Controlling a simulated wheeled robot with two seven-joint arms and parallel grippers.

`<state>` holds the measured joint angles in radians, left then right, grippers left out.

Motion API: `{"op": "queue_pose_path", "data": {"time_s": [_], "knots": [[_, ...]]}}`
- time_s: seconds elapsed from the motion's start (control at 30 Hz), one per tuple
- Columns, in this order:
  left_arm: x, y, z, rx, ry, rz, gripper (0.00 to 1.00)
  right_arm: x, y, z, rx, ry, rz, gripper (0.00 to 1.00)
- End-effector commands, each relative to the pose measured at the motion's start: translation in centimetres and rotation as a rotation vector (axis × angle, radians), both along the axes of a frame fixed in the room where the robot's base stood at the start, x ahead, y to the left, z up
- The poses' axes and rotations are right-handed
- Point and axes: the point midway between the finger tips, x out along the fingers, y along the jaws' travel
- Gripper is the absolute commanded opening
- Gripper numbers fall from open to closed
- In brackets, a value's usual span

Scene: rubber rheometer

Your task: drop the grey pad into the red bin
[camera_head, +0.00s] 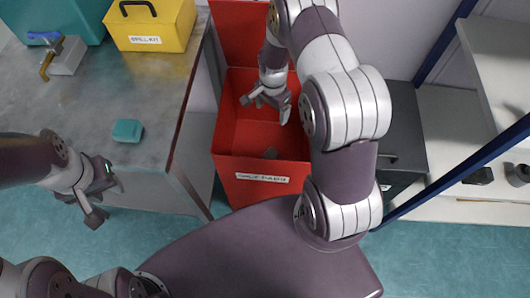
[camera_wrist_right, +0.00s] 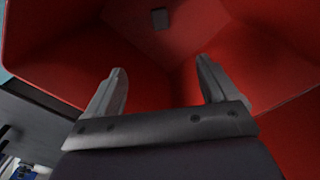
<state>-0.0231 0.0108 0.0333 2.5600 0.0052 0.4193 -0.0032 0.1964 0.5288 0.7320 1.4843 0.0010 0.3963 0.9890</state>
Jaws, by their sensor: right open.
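The red bin (camera_head: 230,165) stands open on the floor beside the table, with a white label on its front. The small grey pad (camera_head: 270,153) lies inside the bin, on its floor. The pad also shows in the right wrist view (camera_wrist_right: 160,18), beyond my fingers and apart from them. My right gripper (camera_head: 264,100) is over the bin's opening, pointing down into it, with fingers spread and nothing between them; it also shows in the right wrist view (camera_wrist_right: 160,88). My left gripper (camera_head: 98,198) hangs near the table's front edge, empty, with its fingers apart.
The table (camera_head: 80,110) at left holds a yellow spill kit box (camera_head: 152,28), a teal block (camera_head: 128,131) and a small device with a blue handle (camera_head: 62,55). A dark grey cabinet (camera_head: 403,140) stands right of the bin. White shelves (camera_head: 455,130) with blue posts are at right.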

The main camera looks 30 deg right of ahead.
Motion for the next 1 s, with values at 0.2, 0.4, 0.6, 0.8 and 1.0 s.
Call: {"op": "queue_pose_path", "data": {"time_s": [0.2,0.4,0.6,0.8,1.0], "knots": [[0.0,0.0,0.1,0.0,0.0,0.0,0.38,0.2,0.0,4.1,-0.002,-0.006,0.0,0.87],[0.0,0.0,0.2,0.0,0.0,0.0,0.38,0.1,0.0,9.4,-0.001,-0.005,0.0,0.87],[0.0,0.0,0.2,0.0,0.0,0.0,0.38,0.1,0.0,12.2,0.0,-0.002,0.0,0.87],[0.0,0.0,0.2,0.0,0.0,0.0,0.38,0.0,0.0,12.6,0.0,0.001,0.0,0.87],[0.0,0.0,0.2,0.0,0.0,0.0,0.38,0.0,0.0,12.6,0.0,0.0,0.0,0.87]]}}
